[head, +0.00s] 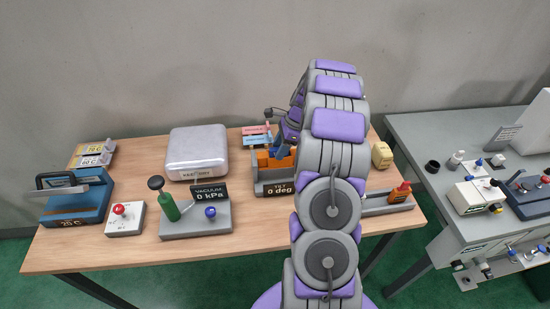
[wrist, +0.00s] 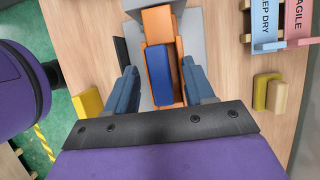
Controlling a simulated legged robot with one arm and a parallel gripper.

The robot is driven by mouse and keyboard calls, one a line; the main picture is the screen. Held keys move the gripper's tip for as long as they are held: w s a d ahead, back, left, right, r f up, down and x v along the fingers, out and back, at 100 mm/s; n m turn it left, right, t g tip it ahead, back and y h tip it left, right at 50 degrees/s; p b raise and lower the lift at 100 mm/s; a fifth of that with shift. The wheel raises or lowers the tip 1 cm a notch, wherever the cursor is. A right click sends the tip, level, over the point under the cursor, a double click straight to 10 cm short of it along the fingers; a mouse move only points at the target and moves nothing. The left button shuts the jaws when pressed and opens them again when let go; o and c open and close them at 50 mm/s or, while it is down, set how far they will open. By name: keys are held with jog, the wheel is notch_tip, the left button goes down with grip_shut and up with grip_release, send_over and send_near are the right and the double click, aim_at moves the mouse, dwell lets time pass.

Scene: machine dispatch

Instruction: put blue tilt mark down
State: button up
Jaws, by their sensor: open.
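The blue tilt mark, seen as a blue block (wrist: 167,78), lies in an orange cradle (wrist: 159,19) on a grey base in the wrist view. My gripper (wrist: 163,88) is open, with one blue-grey finger on each side of the blue block and a visible gap to each. In the head view the grey tilt stand (head: 272,190), with a display reading 0 deg, stands on the wooden table. My arm hides part of the stand, and the block cannot be told clearly from my gripper there.
Blue KEEP DRY (wrist: 265,25) and pink FRAGILE (wrist: 299,22) tags are at the upper right, with small yellow blocks (wrist: 268,93) below. A silver case (head: 197,151), vacuum stand (head: 195,222) and blue press (head: 75,205) stand left.

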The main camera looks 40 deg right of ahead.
jog(key=d, duration=0.2)
jog(key=shift+d+f, duration=0.25)
jog(key=shift+d, duration=0.15)
jog(key=shift+c, duration=0.5)
jog(key=a, duration=0.2)
jog(key=a+r, duration=0.1)
jog(key=a, duration=0.1)
jog(key=shift+a, duration=0.25)
jog(key=c, duration=0.6)
jog(key=shift+d, duration=0.1)
jog(key=shift+c, duration=0.7)
jog(key=shift+s+d+f, duration=0.1)
jog(key=shift+d+f, duration=0.05)
jog(key=shift+d, duration=0.4)
jog(key=shift+d+f, duration=0.15)
jog(key=shift+d, duration=0.4)
grip_shut()
jog(key=shift+a, duration=0.25)
